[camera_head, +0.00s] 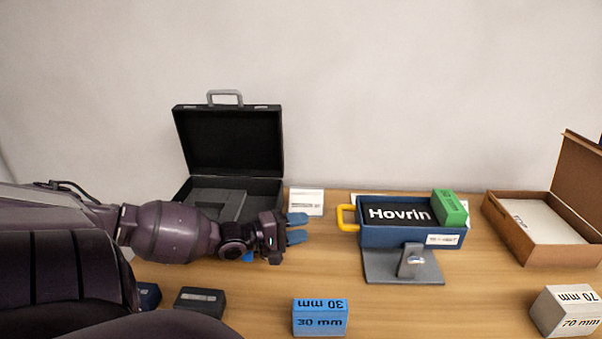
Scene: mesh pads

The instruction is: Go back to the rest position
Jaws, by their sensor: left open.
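My left arm reaches in from the left across the wooden table. My left gripper (297,228) has blue fingertips, set apart with nothing between them. It hangs in front of the open black case (228,142) and left of the blue box with the yellow handle (408,236), apart from the box. My left forearm hides part of the case's lower front. My right gripper is not in view.
The blue box holds a black "Hovrin" piece (400,214) and a green block (449,208), above a grey stand (388,268). A blue 30 mm block (320,318), a 70 mm block (566,312), dark blocks (201,301) and an open cardboard box (508,225) surround it.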

